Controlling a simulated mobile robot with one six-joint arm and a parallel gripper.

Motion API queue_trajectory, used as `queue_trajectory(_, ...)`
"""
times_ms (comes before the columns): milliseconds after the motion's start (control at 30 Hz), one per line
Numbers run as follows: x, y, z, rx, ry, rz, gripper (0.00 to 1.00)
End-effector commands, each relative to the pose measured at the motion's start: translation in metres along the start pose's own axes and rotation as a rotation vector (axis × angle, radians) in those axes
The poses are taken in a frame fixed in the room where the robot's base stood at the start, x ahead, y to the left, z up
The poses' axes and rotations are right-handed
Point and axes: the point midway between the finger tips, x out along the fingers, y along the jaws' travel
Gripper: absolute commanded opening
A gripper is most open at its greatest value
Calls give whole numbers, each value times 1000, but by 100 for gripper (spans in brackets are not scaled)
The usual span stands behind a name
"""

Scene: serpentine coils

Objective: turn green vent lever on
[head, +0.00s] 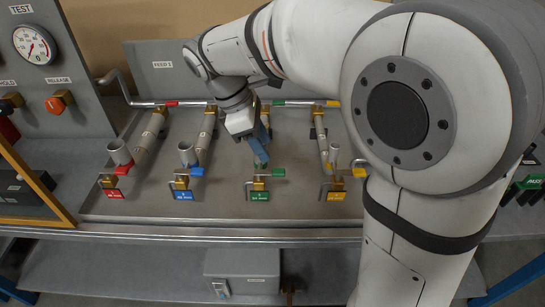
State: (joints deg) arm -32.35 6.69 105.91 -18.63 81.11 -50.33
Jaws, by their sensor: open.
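The green vent lever (278,173) is a short green handle at the front of the third pipe line from the left. It points to the right from a brass valve body (259,184), above a green label plate (258,196). My gripper (261,158) has blue fingers, points down and sits just behind and slightly left of the lever, apart from it in the picture. It appears empty. My wrist and fingers hide much of the green line's pipe.
Red (122,169), blue (197,171) and yellow (359,172) front levers stand on neighbouring lines. Upright cups (119,152) rise near the red and blue lines. A gauge panel (45,75) stands at left.

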Motion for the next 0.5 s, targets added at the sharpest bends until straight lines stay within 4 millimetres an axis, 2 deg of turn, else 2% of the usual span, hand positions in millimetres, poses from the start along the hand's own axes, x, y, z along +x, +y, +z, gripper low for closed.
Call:
queue_trajectory(300,48,-1,0,-2,-3,-3,42)
queue_trajectory(500,69,0,0,-2,-1,-1,42)
